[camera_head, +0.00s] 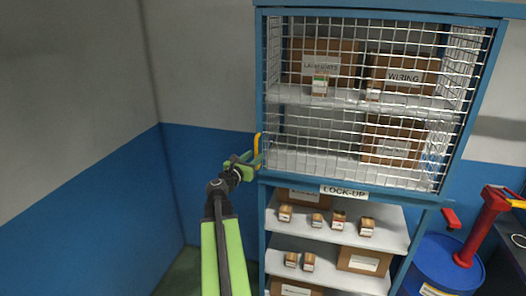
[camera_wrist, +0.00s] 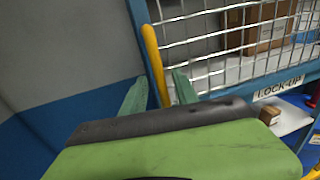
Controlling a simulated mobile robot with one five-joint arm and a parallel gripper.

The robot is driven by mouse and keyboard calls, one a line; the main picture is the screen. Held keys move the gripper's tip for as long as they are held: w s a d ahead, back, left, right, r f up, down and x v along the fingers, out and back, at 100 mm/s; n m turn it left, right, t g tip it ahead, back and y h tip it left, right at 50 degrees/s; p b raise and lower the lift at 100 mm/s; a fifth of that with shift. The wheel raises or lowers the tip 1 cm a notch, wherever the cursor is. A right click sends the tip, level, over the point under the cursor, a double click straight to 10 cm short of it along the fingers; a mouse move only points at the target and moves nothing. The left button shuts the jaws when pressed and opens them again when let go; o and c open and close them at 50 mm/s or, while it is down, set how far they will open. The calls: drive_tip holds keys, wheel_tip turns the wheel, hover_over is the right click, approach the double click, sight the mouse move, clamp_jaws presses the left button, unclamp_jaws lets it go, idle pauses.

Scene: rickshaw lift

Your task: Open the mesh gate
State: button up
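The mesh gate (camera_head: 340,122) covers the upper part of a blue cabinet and looks shut in its frame. It also shows at the top right of the wrist view (camera_wrist: 215,45). A yellow upright handle (camera_head: 257,144) stands at the gate's left edge. In the wrist view the handle (camera_wrist: 153,58) runs down between the two green fingers. My gripper (camera_head: 257,161) is at the lower end of the handle. Its fingers (camera_wrist: 160,92) stand apart around the handle, with a visible gap on the left side. The handle's lower end is partly hidden by my gripper.
Behind the mesh are shelves with boxes. Below the LOCK-UP label (camera_head: 344,192), open shelves (camera_head: 385,240) hold several small boxes. A blue drum (camera_head: 442,268) and a red tool (camera_head: 486,222) stand at the right. A wall (camera_head: 85,215) lies left, with clear space before it.

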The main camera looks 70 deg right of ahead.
drive_tip(key=shift+d, duration=1.1)
drive_tip(key=shift+w, duration=0.1)
drive_tip(key=shift+d, duration=0.1)
drive_tip(key=shift+c, duration=0.5)
clamp_jaws()
drive_tip(key=shift+r, duration=0.1)
